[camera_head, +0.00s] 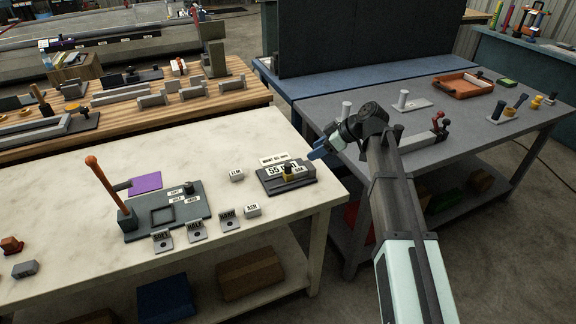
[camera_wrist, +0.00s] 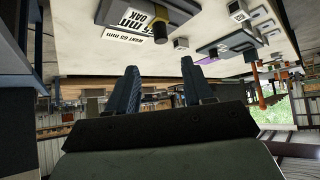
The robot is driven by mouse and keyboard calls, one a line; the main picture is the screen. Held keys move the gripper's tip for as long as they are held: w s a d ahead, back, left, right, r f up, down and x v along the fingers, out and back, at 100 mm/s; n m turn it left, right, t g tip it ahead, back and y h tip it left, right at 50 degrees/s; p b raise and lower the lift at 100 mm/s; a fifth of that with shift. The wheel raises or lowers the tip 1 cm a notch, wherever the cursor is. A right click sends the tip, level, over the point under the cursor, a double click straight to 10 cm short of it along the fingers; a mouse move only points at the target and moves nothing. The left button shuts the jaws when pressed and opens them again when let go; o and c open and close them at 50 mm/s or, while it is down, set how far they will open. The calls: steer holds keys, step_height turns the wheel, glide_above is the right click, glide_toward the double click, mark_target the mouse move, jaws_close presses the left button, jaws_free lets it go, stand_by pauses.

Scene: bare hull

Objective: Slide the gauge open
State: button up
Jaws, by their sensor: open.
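The gauge (camera_head: 291,184) is a dark, low slide on the right end of the pale table. My gripper (camera_head: 317,153) is to the right of the gauge, above the table edge. Its two blue fingers (camera_wrist: 161,82) are apart and empty, not touching the knob.
A green-grey board (camera_head: 168,222) with an orange-topped post stands to the left, with several small labelled blocks in front. A small block (camera_head: 236,175) and another (camera_head: 252,211) lie near the gauge. A grey table (camera_head: 460,130) with parts and an orange tray stands to the right.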

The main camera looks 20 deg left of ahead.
mark_target(288, 165)
steer(key=x, duration=1.3)
steer(key=shift+a+f, duration=0.1)
steer(key=shift+a, duration=0.35)
jaws_close()
steer(key=shift+s, duration=0.1)
